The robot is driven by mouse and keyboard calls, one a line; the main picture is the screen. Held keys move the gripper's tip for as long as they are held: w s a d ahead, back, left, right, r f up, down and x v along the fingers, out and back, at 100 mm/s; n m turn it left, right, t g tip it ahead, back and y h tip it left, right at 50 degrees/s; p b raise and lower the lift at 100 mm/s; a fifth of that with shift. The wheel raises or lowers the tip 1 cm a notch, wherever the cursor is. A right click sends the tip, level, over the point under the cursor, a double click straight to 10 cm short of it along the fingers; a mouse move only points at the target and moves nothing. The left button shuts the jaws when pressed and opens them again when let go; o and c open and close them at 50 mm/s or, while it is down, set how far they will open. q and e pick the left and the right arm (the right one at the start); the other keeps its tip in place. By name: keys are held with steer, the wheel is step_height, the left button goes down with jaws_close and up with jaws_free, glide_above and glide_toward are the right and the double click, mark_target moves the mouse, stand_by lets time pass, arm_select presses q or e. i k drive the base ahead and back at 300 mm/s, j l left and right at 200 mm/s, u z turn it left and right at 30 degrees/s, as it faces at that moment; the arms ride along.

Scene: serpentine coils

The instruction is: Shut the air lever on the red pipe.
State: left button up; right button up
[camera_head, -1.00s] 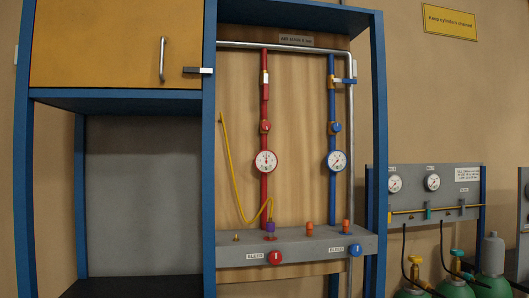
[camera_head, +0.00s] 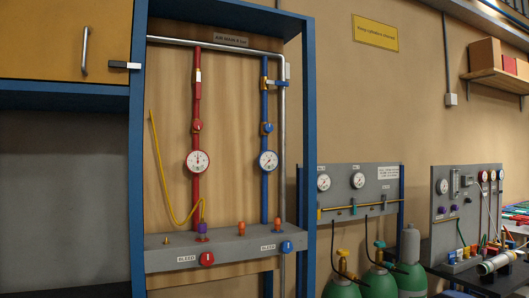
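The red pipe (camera_head: 197,110) runs straight down the wooden back panel from the steel header pipe to the grey manifold box. Near its top is the air lever (camera_head: 197,75), small, with a pale part, seemingly in line with the pipe; its details are too small to tell. Below it on the red pipe are a red knob (camera_head: 197,127) and a round white gauge (camera_head: 198,161). The blue pipe (camera_head: 264,190) stands to the right, with a blue lever (camera_head: 277,83) sticking out sideways. Neither of my grippers is in view.
A blue frame (camera_head: 307,130) encloses the panel. The grey manifold box (camera_head: 225,246) juts out below, with a red knob and a blue knob. A yellow hose (camera_head: 160,180) hangs left of the red pipe. Green cylinders (camera_head: 380,283) stand at lower right.

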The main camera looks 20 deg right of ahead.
mark_target(198, 85)
steer(key=i+l+u, duration=0.25)
steer(key=i+l, duration=0.15)
steer(key=l, duration=0.25)
steer(key=i+l+u, duration=0.25)
steer(key=l, duration=0.45)
steer(key=i+l+u, duration=0.1)
steer(key=i+l, duration=0.2)
steer(key=i+l+u, duration=0.15)
steer(key=l, duration=0.3)
